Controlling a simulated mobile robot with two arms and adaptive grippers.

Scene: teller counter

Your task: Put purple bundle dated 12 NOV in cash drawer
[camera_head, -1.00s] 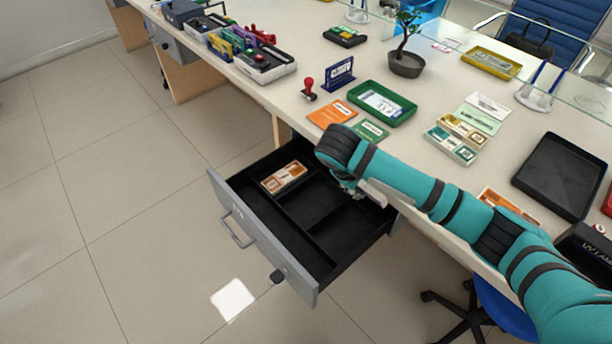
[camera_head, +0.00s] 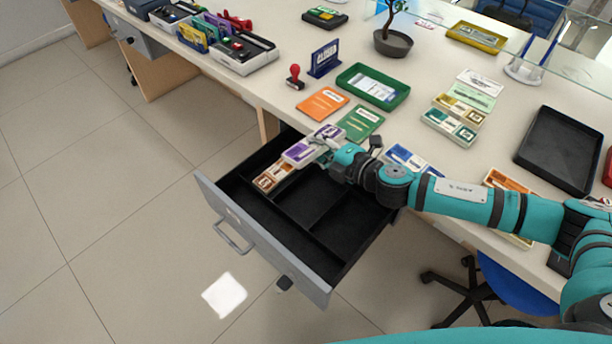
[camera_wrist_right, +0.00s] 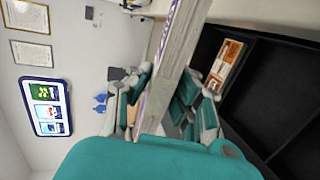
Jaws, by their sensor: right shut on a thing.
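A purple bundle (camera_head: 299,153) is held by my right gripper (camera_head: 326,148) over the back left part of the open cash drawer (camera_head: 262,243). My gripper is shut on it; its date is too small to read. In the right wrist view the purple bundle (camera_wrist_right: 174,55) stands edge-on between the fingers of the gripper (camera_wrist_right: 160,97). An orange bundle (camera_head: 271,177) lies in the drawer's left back compartment, partly below the purple one; it also shows in the right wrist view (camera_wrist_right: 224,65). The other visible compartments look empty. My left gripper is not in view.
On the desk near the drawer lie an orange booklet (camera_head: 322,103), a green booklet (camera_head: 361,122) and a blue bundle (camera_head: 408,158). A green tray (camera_head: 396,100), yellow and teal bundles (camera_head: 449,127) and a black tray (camera_head: 527,155) stand farther along. Drawer dividers rise between compartments.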

